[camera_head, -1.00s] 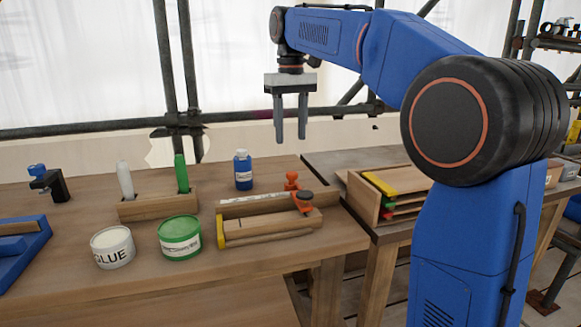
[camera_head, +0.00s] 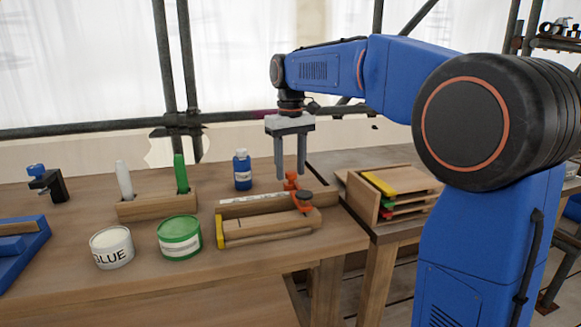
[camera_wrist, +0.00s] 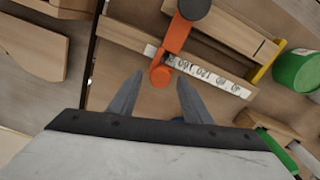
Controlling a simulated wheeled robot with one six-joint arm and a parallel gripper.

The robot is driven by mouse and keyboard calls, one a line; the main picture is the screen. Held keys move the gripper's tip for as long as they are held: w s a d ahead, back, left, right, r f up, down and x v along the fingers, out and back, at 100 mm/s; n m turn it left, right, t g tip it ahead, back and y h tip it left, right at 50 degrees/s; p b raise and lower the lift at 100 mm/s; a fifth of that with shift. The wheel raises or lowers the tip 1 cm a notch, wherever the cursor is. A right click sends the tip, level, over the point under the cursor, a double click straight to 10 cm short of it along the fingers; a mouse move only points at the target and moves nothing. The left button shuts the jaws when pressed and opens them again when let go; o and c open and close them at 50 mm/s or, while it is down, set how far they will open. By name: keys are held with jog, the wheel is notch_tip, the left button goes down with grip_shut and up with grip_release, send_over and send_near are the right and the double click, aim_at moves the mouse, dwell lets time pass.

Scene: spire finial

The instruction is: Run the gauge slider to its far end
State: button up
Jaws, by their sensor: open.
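The gauge (camera_head: 262,228) is a wooden block on the bench with a pale printed scale and a yellow end piece at its left. Its orange slider (camera_head: 303,201) with a dark knob sits near the right end. In the wrist view the slider (camera_wrist: 175,38) crosses the numbered scale (camera_wrist: 213,76), and its round orange end (camera_wrist: 160,76) lies just beyond the fingertips. My gripper (camera_head: 290,172) is open and empty, pointing down above and behind the slider's end; the wrist view shows its two fingers (camera_wrist: 158,82) apart, on either side of that end. Contact cannot be seen.
A blue bottle (camera_head: 242,170) stands behind the gauge. A green tin (camera_head: 180,238), a glue tin (camera_head: 111,247) and a wooden holder with two markers (camera_head: 157,206) stand left. A wooden rack with coloured-ended pieces (camera_head: 395,190) stands right.

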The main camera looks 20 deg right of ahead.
grip_shut()
jog(key=d, duration=0.9)
jog(key=shift+d, duration=0.15)
grip_release()
jog(key=shift+d, duration=0.15)
jog(key=shift+r, duration=0.1)
notch_tip(320, 180, up, 17)
dwell(0.3)
dwell(0.4)
